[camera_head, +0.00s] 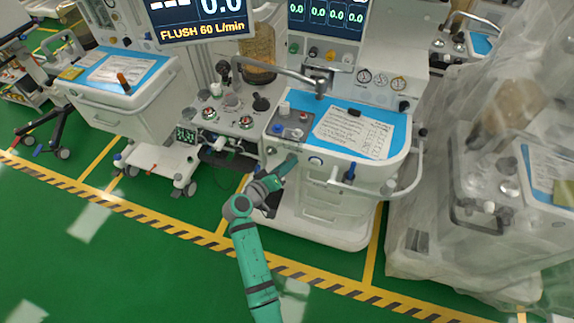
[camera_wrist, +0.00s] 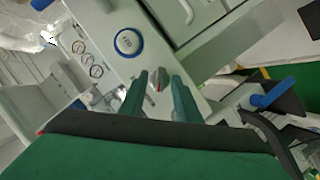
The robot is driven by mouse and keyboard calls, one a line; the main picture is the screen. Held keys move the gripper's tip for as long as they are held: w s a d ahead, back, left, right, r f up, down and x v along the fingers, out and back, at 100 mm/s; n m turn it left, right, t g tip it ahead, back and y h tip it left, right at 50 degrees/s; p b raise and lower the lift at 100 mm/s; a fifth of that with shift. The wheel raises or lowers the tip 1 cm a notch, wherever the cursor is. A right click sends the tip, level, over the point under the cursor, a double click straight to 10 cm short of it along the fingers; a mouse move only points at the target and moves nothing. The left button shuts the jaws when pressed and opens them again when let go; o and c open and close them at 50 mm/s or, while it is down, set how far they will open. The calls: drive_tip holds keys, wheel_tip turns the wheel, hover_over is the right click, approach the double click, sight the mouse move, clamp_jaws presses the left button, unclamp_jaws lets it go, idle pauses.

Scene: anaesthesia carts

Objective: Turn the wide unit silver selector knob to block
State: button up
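The wide unit (camera_head: 340,180) is the white cart with a blue top in the middle of the head view. In the wrist view, a small silver selector knob (camera_wrist: 157,86) with a red mark is on its white front panel. My gripper (camera_wrist: 161,75) is open, with one green finger on each side of the knob. I cannot tell whether the fingers touch it. In the head view my gripper (camera_head: 291,162) is at the upper left of the unit's front, and it hides the knob there. The knob's position label is not readable.
A round blue-ringed part (camera_wrist: 128,42) is on the panel near the knob. A plastic-covered cart (camera_head: 440,190) stands at the right, and another blue-topped cart (camera_head: 125,105) at the left. Green floor is free in front.

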drive_tip(key=v, duration=1)
drive_tip(key=shift+s, duration=0.25)
drive_tip(key=shift+a, duration=0.1)
drive_tip(key=s+f+n+y, duration=0.1)
drive_tip(key=s+f+y, duration=0.4)
drive_tip(key=s, duration=0.5)
drive_tip(key=s+f+n+y, duration=0.1)
drive_tip(key=s+f+y, duration=0.1)
drive_tip(key=s+f, duration=0.65)
drive_tip(key=s+d+r+m+t, duration=0.1)
drive_tip(key=s+d+r+m, duration=0.1)
drive_tip(key=s+r, duration=0.7)
drive_tip(key=s+d+r+m+t+y, duration=0.1)
drive_tip(key=s+d+r, duration=0.3)
drive_tip(key=s+r, duration=0.5)
drive_tip(key=s+m+t, duration=0.1)
drive_tip(key=s, duration=0.1)
drive_tip(key=shift+s+d+m, duration=0.25)
drive_tip(key=shift+s+m, duration=0.05)
drive_tip(key=shift+s, duration=0.05)
